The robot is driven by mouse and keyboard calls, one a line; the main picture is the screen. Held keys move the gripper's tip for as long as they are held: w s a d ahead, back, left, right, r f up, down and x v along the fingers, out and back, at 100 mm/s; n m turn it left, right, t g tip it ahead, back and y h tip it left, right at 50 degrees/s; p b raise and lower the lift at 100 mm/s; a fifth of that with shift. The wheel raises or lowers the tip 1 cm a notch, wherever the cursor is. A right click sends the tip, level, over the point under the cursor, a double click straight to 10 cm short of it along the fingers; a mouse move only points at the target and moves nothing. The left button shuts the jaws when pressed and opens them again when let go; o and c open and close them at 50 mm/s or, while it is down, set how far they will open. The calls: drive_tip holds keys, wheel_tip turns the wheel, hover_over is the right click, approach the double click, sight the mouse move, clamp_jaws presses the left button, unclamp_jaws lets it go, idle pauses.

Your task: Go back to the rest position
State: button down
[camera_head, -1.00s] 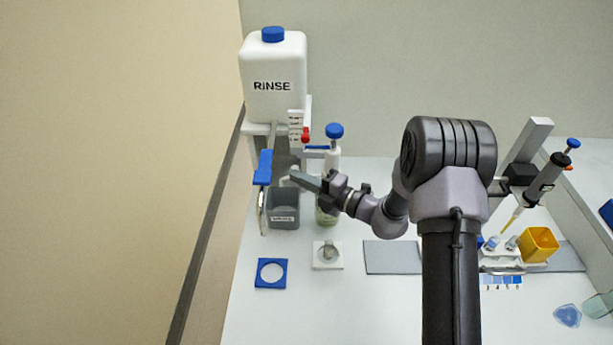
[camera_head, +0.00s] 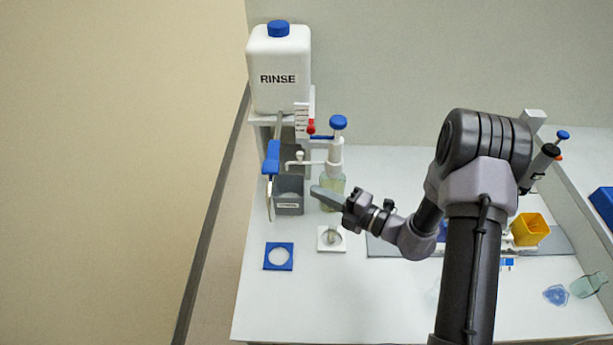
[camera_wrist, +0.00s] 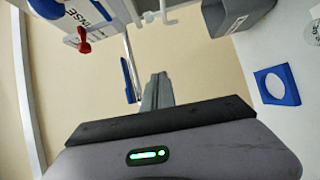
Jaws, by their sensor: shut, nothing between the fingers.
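My gripper (camera_head: 322,196) is shut and empty. In the head view it points left over the white bench, in front of the dispenser bottle with a blue knob (camera_head: 337,160) and partly hiding it. In the wrist view its shut fingers (camera_wrist: 157,92) point away from the camera toward the tan wall area. The arm bends at an elbow on the right of the head view and hides part of the pipette stand. I cannot tell how far the fingertips are from the bottle.
A white RINSE tank (camera_head: 280,70) stands on a shelf at back left. A grey bin (camera_head: 288,202), a blue ring holder (camera_head: 279,257) and a white holder (camera_head: 331,239) are near the gripper. A yellow box (camera_head: 530,229) is at right. The front middle bench (camera_head: 340,300) is clear.

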drive_tip(key=shift+s+d+r, duration=0.1)
drive_tip(key=shift+s+d, duration=0.15)
drive_tip(key=shift+s, duration=0.5)
